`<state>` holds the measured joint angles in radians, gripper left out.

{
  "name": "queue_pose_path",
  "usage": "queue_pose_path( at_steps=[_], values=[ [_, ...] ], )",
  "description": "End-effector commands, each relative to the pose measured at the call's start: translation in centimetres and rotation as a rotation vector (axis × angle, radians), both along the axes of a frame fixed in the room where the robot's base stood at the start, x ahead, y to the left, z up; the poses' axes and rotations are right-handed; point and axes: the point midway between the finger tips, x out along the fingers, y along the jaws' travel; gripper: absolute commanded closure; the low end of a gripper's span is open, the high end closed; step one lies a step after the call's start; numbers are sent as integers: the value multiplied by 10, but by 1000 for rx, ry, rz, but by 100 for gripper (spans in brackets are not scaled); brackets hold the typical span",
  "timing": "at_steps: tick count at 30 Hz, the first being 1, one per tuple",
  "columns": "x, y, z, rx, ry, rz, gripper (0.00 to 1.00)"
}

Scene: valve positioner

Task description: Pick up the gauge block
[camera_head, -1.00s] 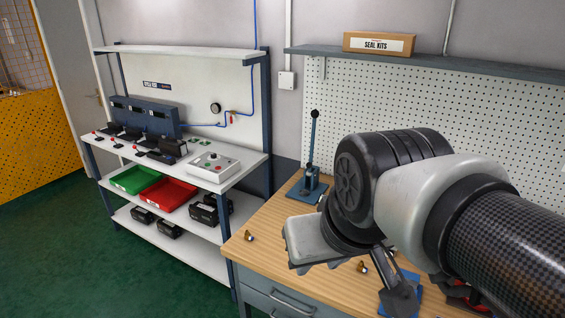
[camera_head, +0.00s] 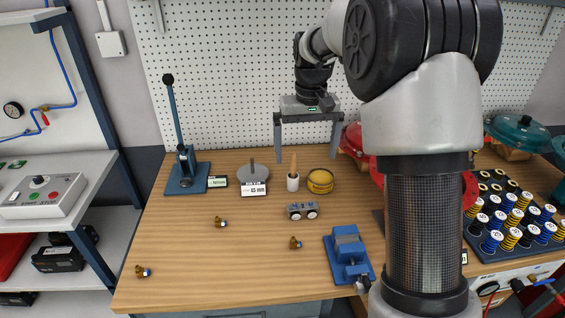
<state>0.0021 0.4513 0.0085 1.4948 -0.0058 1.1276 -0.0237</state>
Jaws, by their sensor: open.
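A small block with a white lettered face that seems to read "45 mm" (camera_head: 254,189) stands on the wooden bench, in front of a grey round piece; I take it for the gauge block, but the print is too small to be sure. My gripper (camera_head: 307,150) is open and empty, fingers pointing down. It hangs above the back of the bench, to the right of and higher in the picture than this block. Nothing hides the block's front.
A lever press (camera_head: 184,165) stands at the left. A brush cup (camera_head: 293,183), yellow tin (camera_head: 320,181), small wheeled part (camera_head: 303,211) and blue vise (camera_head: 348,255) lie around the middle. Several brass fittings are scattered in front. Right are spring racks (camera_head: 510,220).

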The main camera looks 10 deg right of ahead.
Motion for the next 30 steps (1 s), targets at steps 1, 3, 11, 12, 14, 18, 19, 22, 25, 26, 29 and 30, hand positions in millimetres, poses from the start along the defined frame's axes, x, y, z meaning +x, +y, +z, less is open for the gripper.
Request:
queue_pose_path(
  at_steps=[1, 3, 11, 12, 14, 18, 19, 22, 25, 26, 29, 30],
  values=[
    [12, 0, -25, 0, 24, 2, 0],
    [23, 0, -43, 0, 45, 3, 0],
    [35, 0, -83, 1, 73, 5, 0],
    [35, 0, -90, 1, 72, 5, 0],
    [34, 0, -103, 1, 73, 5, 0],
    [34, 0, -134, 1, 72, 5, 0],
    [34, 0, -141, 1, 73, 5, 0],
    [35, 0, -160, 1, 72, 5, 0],
    [35, 0, -175, 0, 71, 5, 0],
    [35, 0, -178, 0, 70, 5, 0],
    [35, 0, -185, 1, 69, 5, 0],
    [35, 0, -187, 1, 69, 5, 0]
  ],
)
